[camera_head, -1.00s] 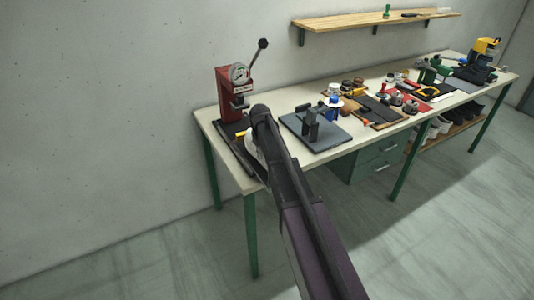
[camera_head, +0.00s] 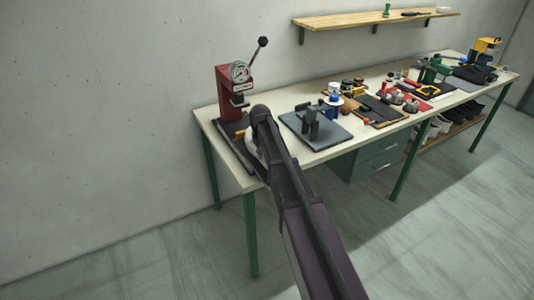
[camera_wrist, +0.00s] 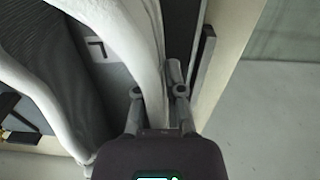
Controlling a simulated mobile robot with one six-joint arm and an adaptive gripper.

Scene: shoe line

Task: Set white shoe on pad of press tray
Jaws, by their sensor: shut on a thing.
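The white shoe (camera_wrist: 148,62) fills much of the left of the wrist view, close to the camera. My gripper (camera_wrist: 158,92) is shut on its white wall near the opening. In the head view the shoe (camera_head: 250,139) shows as a small white patch beside my arm, mostly hidden by it. It is over the dark press tray (camera_head: 241,160) in front of the red press (camera_head: 224,92). The tray's dark rim (camera_wrist: 203,60) shows right of my fingers in the wrist view. I cannot make out the pad, nor whether the shoe touches it.
The press's lever is raised at the bench's left end. A grey plate with a dark fixture (camera_head: 322,136) stands just right of my arm. Tools and parts crowd the bench (camera_head: 205,119) further right. A wooden shelf (camera_head: 345,22) hangs above.

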